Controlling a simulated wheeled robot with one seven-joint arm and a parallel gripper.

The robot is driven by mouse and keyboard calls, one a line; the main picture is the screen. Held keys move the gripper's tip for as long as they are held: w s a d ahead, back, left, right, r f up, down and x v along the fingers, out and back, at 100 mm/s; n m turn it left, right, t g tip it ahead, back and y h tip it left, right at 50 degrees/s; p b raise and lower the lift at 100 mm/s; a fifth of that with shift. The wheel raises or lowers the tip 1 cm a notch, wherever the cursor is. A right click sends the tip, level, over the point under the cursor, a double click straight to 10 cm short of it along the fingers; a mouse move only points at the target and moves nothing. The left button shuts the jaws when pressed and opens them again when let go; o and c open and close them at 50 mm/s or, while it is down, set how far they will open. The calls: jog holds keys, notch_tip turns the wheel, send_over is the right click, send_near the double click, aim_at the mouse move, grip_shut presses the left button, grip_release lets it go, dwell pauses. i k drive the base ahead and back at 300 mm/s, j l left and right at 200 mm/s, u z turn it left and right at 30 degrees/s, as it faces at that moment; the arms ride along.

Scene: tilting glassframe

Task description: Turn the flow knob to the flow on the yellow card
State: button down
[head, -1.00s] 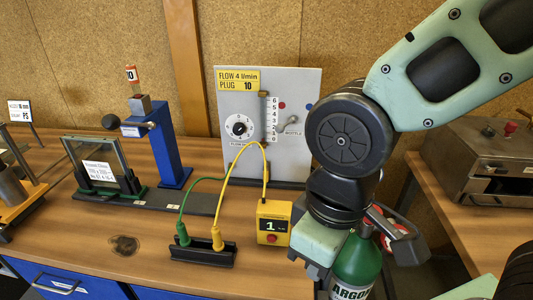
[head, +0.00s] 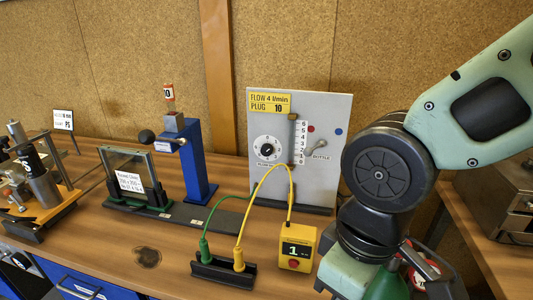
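The flow knob (head: 267,149) is a round black knob on a white dial, low on the left of an upright grey panel (head: 335,120). Its pointer setting is too small to read. The yellow card (head: 270,103) at the panel's top left reads "FLOW 4 l/min, PLUG 10". A flow tube with a scale (head: 299,143), numbered up to 6, stands right of the knob. My gripper (head: 425,268) is at the lower right, in front of and right of the panel, by the green bottle (head: 388,284), well away from the knob. Its fingertips are not clear.
A small lever marked "BOTTLE" (head: 312,153) sits right of the tube. Green and yellow cables rise from a black socket block (head: 224,272) before the panel, beside a yellow box showing 1 (head: 297,247). A blue post (head: 194,165) stands left. A metal machine (head: 500,190) stands right.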

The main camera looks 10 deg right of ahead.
aim_at(266, 149)
jog(key=j+z, duration=0.35)
jog(key=i+j+z, duration=0.1)
jog(key=j+z, duration=0.25)
jog(key=j, duration=0.15)
